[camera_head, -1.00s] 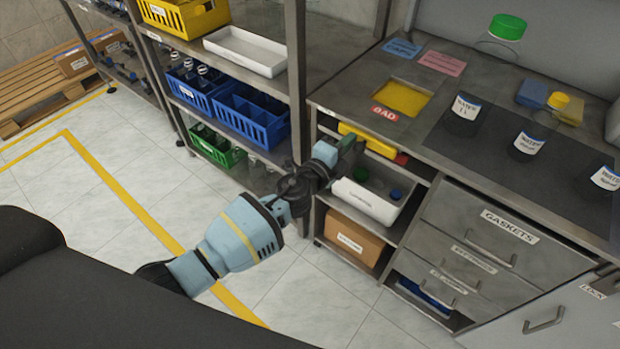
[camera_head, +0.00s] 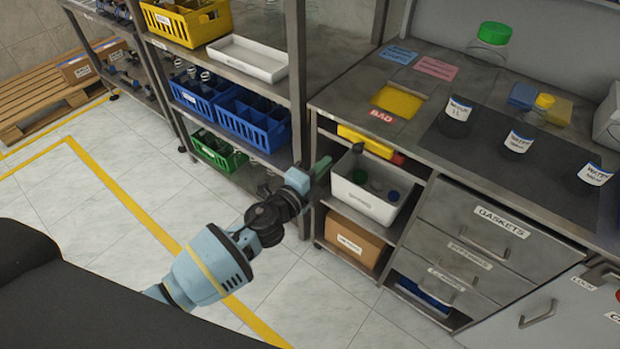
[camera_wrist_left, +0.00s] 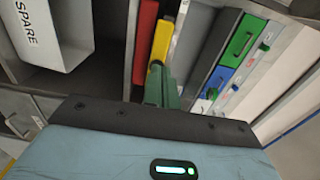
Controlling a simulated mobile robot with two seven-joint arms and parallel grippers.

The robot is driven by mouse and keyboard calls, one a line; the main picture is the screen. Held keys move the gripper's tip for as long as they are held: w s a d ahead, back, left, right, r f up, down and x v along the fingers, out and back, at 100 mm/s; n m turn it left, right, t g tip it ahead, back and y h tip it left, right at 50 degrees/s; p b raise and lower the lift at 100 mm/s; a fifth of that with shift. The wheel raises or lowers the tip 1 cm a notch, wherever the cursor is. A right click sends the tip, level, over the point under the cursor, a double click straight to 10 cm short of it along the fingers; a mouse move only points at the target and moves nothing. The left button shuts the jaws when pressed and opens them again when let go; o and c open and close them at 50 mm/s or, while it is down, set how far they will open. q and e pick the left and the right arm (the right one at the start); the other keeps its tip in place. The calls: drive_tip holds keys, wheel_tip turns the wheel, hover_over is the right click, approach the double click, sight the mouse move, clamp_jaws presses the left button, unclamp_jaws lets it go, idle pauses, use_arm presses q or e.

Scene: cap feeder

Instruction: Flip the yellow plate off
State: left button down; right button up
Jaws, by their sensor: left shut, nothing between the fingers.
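A yellow plate (camera_head: 362,140) shows under the counter's front edge, above the white bin, beside a red part (camera_head: 398,158). In the left wrist view a yellow piece (camera_wrist_left: 161,42) lies alongside a red piece (camera_wrist_left: 145,42). My left gripper (camera_head: 321,168) is shut and empty, left of the yellow plate at the shelf's post. Its green fingers (camera_wrist_left: 161,88) overlap the yellow piece's lower end in the wrist view; I cannot tell whether they touch it. A separate yellow panel (camera_head: 398,101) is set into the counter top. My right gripper is not in view.
The white bin (camera_head: 366,201) stands close to the gripper, with a cardboard box (camera_head: 354,244) below it. Blue crates (camera_head: 253,120) sit on the rack to the left. Blue and green panels (camera_wrist_left: 238,40) show right in the wrist view.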

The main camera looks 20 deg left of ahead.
use_arm(q)
drive_tip(key=v, duration=0.4)
drive_tip(key=shift+s, duration=0.2)
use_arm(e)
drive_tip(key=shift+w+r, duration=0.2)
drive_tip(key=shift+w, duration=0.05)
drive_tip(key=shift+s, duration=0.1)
use_arm(q)
drive_tip(key=s+a+f+n+g+y+p, duration=0.1)
drive_tip(key=s+f+n, duration=0.3)
drive_tip(key=s, duration=0.9)
drive_tip(key=s+a+f+n+g+y+p, duration=0.1)
drive_tip(key=s+a+f+n+g+p, duration=0.2)
drive_tip(key=s+n, duration=0.6)
drive_tip(key=s+a+f+n+g+y+p, duration=0.1)
drive_tip(key=s+n, duration=0.6)
drive_tip(key=s, duration=0.9)
wheel_tip(320, 180, down, 4)
drive_tip(key=g+y+p, duration=0.1)
drive_tip(key=g+p, duration=0.1)
drive_tip(key=g, duration=0.1)
drive_tip(key=shift+s+a+f, duration=0.2)
drive_tip(key=shift+s+a, duration=0.1)
drive_tip(key=shift+a, duration=0.1)
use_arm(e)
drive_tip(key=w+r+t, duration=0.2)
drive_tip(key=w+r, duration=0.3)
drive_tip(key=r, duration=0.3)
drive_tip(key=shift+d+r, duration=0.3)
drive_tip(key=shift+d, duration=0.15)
